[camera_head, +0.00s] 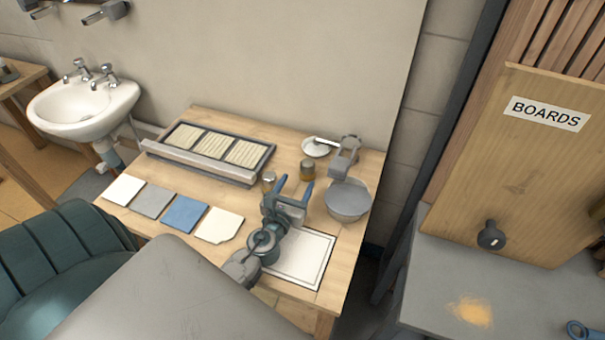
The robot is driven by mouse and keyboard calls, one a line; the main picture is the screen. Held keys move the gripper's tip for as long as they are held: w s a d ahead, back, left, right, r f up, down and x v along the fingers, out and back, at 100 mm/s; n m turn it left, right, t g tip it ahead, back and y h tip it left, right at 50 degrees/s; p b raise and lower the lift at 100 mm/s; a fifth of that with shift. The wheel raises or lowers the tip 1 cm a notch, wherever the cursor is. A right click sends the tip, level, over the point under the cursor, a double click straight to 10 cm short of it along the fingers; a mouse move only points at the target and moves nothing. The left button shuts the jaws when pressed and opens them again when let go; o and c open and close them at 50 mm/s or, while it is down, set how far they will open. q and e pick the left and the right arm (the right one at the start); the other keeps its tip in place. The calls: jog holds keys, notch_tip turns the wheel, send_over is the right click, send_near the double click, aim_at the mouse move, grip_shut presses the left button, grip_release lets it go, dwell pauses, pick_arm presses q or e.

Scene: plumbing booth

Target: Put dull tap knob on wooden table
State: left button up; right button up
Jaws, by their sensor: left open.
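The wooden table (228,195) stands against the wall in the middle of the view. My left gripper (293,185) is over its right half, with its two blue fingers apart and nothing seen between them. Two small jar-like things stand near the fingers, one on the left (268,181) and one behind (307,169). I cannot tell a dull tap knob for certain; a dark, rounded, knob-like thing (490,236) is on the grey bench at the right.
A framed tray (210,150) and a row of several flat tiles (184,214) take up the table's left part. The grey bench (440,270) lies across a gap.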

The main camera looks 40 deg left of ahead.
pick_arm(q)
jog(key=shift+v, duration=1.4)
